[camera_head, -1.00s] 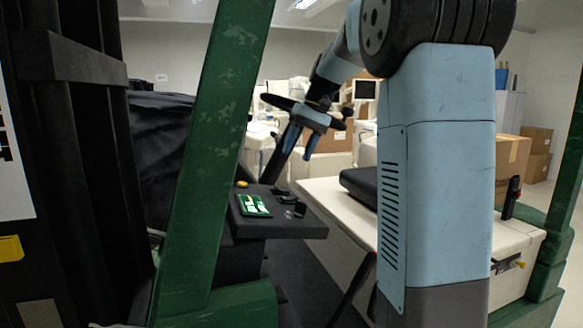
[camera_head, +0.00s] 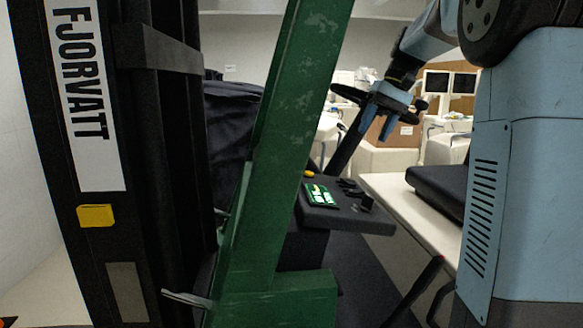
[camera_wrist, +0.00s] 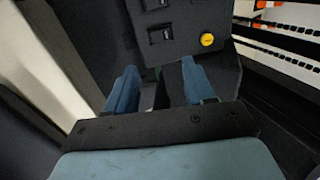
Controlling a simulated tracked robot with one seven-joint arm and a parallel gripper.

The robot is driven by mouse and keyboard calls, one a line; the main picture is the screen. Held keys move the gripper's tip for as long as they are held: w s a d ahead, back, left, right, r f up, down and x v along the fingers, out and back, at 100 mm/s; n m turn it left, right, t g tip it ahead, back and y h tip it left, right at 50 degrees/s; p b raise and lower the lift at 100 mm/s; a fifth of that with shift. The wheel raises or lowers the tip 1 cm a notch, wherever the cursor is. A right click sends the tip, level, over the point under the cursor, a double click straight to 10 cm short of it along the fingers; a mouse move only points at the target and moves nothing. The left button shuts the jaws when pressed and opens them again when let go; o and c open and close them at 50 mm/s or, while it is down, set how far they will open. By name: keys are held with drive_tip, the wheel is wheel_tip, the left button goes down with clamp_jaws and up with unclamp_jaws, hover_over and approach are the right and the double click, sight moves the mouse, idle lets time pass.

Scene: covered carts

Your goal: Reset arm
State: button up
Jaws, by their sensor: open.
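My gripper (camera_head: 378,134) hangs from my blue arm in the head view, pointing down above a small dark shelf or panel. Its two blue fingers are apart with nothing between them. In the wrist view my gripper (camera_wrist: 160,85) also shows open and empty, with a dark surface beyond the fingers. Part of my arm is cut off at the top right of the head view.
The dark panel (camera_head: 375,224) carries a green-and-white display (camera_head: 318,195). A yellow knob (camera_wrist: 207,39) shows in the wrist view. A green post (camera_head: 285,130) and black column (camera_head: 165,130) stand close on the left. Medical carts with monitors (camera_head: 450,82) stand behind.

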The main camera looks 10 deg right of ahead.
drive_tip(key=s+a+f+t+h, duration=0.1)
drive_tip(key=s+f, duration=0.3)
drive_tip(key=s, duration=0.5)
drive_tip(key=s+a+f+t+h, duration=0.2)
drive_tip(key=s+f, duration=0.3)
drive_tip(key=s, duration=0.4)
drive_tip(key=s+a+f+t+h, duration=0.1)
drive_tip(key=s+a+f+t, duration=0.1)
drive_tip(key=s+f, duration=0.3)
drive_tip(key=s+a, duration=0.1)
drive_tip(key=s, duration=0.3)
drive_tip(key=shift+s+t, duration=0.3)
drive_tip(key=shift+s, duration=0.05)
